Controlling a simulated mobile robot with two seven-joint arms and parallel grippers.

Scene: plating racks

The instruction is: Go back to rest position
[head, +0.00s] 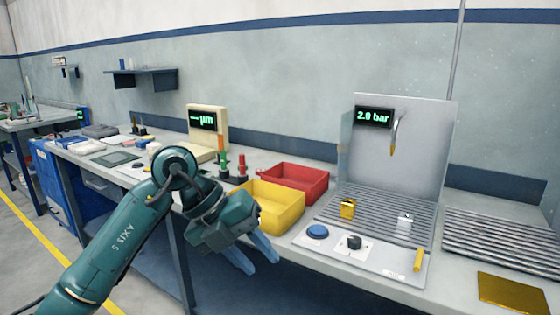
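My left gripper (253,257) hangs in front of the bench's front edge, just below and in front of the yellow bin (282,222). Its two blue fingers point down and to the right and stand apart with a gap between them. Nothing shows between the fingers. The teal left arm comes in from the lower left. My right gripper is out of view.
The bench (305,258) carries a red bin (305,183), a grey station with a "2.0 bar" display (374,117) and a gauge with a "µm" display (203,121). A gold plate (514,293) lies at right. Open floor (25,262) shows at left.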

